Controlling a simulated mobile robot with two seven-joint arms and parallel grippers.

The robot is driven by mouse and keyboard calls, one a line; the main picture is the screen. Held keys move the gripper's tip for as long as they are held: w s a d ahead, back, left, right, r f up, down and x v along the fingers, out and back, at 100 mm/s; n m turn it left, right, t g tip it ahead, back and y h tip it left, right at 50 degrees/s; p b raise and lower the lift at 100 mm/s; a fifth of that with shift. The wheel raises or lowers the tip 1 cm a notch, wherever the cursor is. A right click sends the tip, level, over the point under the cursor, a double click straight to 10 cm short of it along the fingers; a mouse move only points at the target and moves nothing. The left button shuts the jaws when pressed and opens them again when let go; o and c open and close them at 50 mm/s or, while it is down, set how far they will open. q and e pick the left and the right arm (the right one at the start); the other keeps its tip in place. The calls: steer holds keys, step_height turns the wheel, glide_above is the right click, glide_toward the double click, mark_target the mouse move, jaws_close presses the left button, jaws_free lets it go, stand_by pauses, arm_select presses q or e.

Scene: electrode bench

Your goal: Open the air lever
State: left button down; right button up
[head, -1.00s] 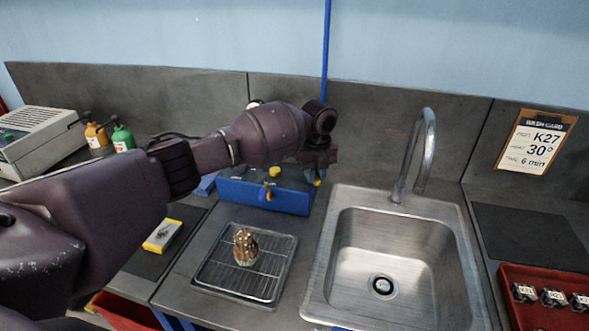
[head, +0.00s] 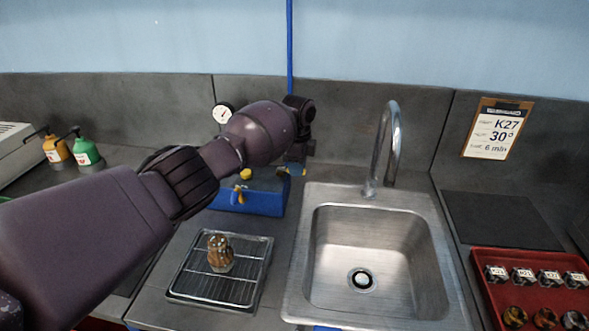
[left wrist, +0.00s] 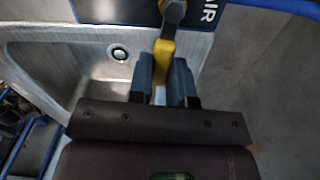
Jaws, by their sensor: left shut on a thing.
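The air lever is a yellow handle (left wrist: 164,58) under a grey valve body in the left wrist view, beside a dark plate lettered "AIR" (left wrist: 208,16). My left gripper (left wrist: 162,84) is shut on the yellow handle, one blue-grey finger on each side. In the head view my left gripper (head: 296,168) is at the right end of the blue box (head: 262,204), behind the sink's left corner. My wrist hides most of the lever there. My right gripper is not in view.
A steel sink (head: 385,250) with a tall faucet (head: 390,140) stands right of the gripper. A second yellow lever (head: 237,194) is on the blue box front. A wire rack tray (head: 185,285) holds a brown studded piece (head: 220,254). A gauge (head: 222,113) is behind my arm.

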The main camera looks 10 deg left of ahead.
arm_select(q)
steer(key=shift+w+n, duration=0.3)
steer(key=shift+n, duration=0.3)
steer(key=c, duration=1)
jaws_free()
steer(key=shift+c, duration=0.2)
steer(key=shift+r, duration=0.15)
